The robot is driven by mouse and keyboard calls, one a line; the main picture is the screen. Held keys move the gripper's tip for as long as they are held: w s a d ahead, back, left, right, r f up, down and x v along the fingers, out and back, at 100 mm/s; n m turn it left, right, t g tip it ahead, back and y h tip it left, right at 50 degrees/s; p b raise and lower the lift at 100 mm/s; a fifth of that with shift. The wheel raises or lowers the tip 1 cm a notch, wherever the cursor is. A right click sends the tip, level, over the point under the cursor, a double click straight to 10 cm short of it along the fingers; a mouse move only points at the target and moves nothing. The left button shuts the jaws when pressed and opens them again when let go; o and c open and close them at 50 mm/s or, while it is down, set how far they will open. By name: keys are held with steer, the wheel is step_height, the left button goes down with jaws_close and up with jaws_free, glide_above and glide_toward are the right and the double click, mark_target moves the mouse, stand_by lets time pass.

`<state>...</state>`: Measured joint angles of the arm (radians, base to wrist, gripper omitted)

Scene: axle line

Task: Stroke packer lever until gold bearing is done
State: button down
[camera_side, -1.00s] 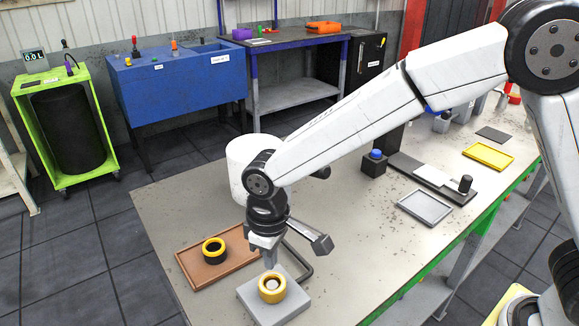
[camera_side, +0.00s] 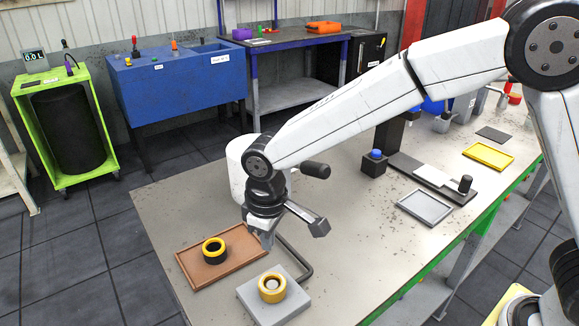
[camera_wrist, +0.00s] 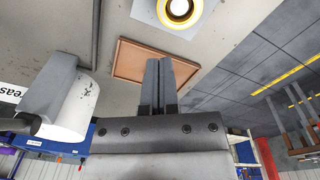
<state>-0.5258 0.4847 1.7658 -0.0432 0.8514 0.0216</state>
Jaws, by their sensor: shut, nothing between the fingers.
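A gold bearing (camera_side: 272,288) with a pale centre sits on the grey block (camera_side: 249,297) near the table's front left corner. It also shows at the top of the wrist view (camera_wrist: 180,8). My gripper (camera_side: 268,245) is shut and empty, above the table behind the block and apart from the bearing. Its fingers (camera_wrist: 158,62) lie together in the wrist view.
A brown tray (camera_side: 190,276) left of the block holds a black and gold ring (camera_side: 214,250). A bent dark rod (camera_side: 298,263) runs behind the block. A grey tray (camera_side: 425,207), a yellow tray (camera_side: 488,157) and a blue button box (camera_side: 374,163) are to the right.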

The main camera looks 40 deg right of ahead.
steer(key=w+d+r+t+h, duration=0.2)
steer(key=w+d+r+t, duration=0.2)
steer(key=w+d+r, duration=1.1)
step_height(320, 180, up, 2)
steer(key=shift+d+r+h, duration=0.1)
steer(key=shift+d+h, duration=0.3)
steer(key=shift+s, duration=0.1)
steer(key=shift+s+f, duration=0.45)
steer(key=shift+f, duration=0.95)
steer(key=shift+s+f, duration=0.5)
steer(key=shift+f, duration=0.9)
steer(key=shift+s+f, duration=0.45)
steer(key=shift+f, duration=0.95)
steer(key=shift+s+f, duration=0.1)
steer(key=shift+f, duration=0.1)
steer(key=shift+f, duration=0.2)
